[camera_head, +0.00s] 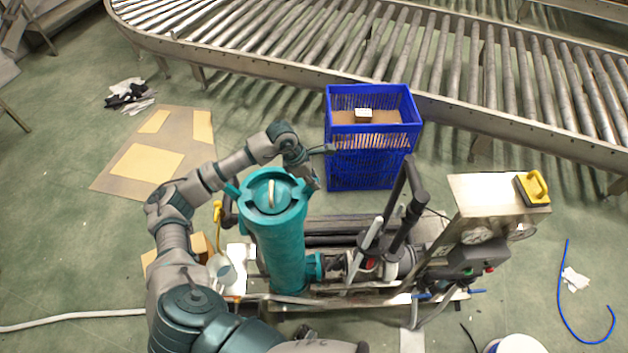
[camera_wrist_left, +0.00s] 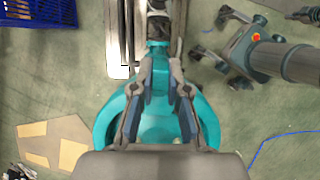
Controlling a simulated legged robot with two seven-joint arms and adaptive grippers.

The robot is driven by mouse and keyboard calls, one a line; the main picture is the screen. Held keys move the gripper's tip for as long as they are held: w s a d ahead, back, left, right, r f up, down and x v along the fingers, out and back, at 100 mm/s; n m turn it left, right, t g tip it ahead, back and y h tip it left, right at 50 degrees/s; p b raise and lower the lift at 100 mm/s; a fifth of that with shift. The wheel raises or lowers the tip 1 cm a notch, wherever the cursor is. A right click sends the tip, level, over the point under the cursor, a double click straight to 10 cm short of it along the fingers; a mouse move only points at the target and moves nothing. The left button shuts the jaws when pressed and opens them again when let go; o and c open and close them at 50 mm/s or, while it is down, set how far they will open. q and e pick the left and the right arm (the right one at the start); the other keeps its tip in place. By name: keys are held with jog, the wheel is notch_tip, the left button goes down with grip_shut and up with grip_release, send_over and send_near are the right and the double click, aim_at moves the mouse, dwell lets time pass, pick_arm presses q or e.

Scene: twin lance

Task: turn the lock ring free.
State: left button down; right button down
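A teal upright canister (camera_head: 277,245) stands on the metal skid in the head view. Its round top (camera_head: 270,192), the lock ring with a pale bar across the middle, has a lug (camera_head: 232,190) sticking out at the left. My left arm curves over from the left behind the canister, with the left gripper (camera_head: 309,178) at the ring's right edge. In the left wrist view the two fingers of my left gripper (camera_wrist_left: 160,88) are apart, above the teal ring (camera_wrist_left: 104,122). I cannot tell whether they touch a lug. My right gripper is not in view.
A blue crate (camera_head: 368,165) with a small box stands behind the canister. A roller conveyor (camera_head: 420,60) runs across the back. Flat cardboard (camera_head: 150,150) lies left.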

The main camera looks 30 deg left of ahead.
pick_arm(q)
jog(key=shift+w+a, duration=0.1)
jog(key=shift+w, duration=0.1)
jog(key=w+a+n+t+y+b, duration=0.2)
jog(key=w+a+n, duration=0.3)
jog(key=a+n, duration=0.1)
jog(key=shift+a+n, duration=0.4)
jog(key=shift+n, duration=0.5)
jog(key=shift+w+r, duration=0.1)
jog(key=c, duration=1.2)
grip_release()
jog(key=shift+o, duration=0.2)
